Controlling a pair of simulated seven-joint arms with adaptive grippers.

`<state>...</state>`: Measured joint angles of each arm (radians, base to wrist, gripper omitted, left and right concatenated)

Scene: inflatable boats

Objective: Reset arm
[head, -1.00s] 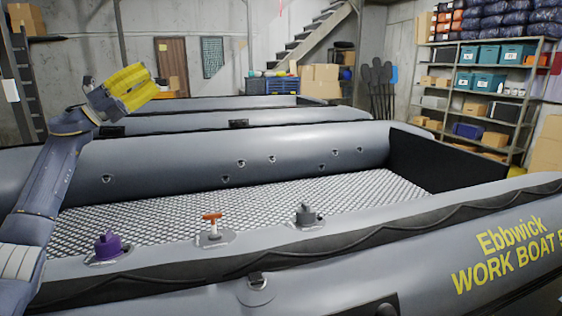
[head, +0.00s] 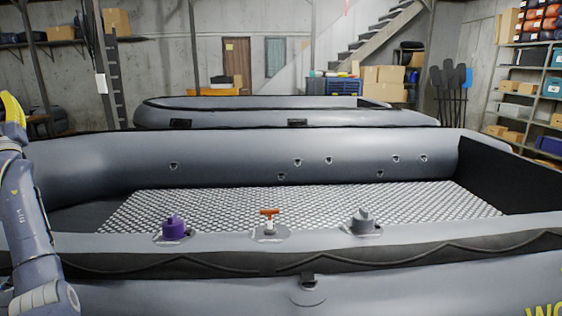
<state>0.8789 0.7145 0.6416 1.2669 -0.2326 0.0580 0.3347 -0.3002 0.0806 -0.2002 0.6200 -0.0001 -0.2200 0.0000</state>
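My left arm stands at the left edge of the head view. Its yellow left gripper (head: 13,110) is cut off by the picture edge, raised above the near boat's tube, and I cannot tell whether it is open or shut. My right gripper is out of view. The near grey inflatable boat (head: 330,155) lies across the view. On its near tube sit a purple valve cap (head: 174,228), an orange T-shaped handle (head: 269,213) and a grey valve cap (head: 362,221), all upright and apart from the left gripper.
A second grey boat (head: 230,118) lies behind. Shelves with boxes (head: 530,85) stand at the right, with dark paddles (head: 452,90) near them. Cardboard boxes (head: 383,82) are stacked by the stairs (head: 385,30). The space over the near boat's mesh floor (head: 300,208) is clear.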

